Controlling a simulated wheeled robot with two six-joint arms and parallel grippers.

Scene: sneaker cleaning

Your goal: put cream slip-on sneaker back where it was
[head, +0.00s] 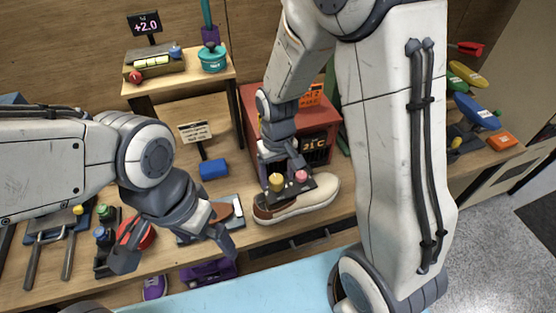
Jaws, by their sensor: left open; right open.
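The cream slip-on sneaker (318,195) lies on the wooden bench, its toe to the right and a brown part at its left end. My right gripper (287,190) is open, right over the shoe's left half, and hides part of it. Whether its fingers touch the shoe cannot be told. My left gripper (178,250) is open and empty to the left of the shoe, above the bench's front edge, with its fingers spread wide.
A raised wooden stand (190,84) holds a scale and a teal pot (213,59).

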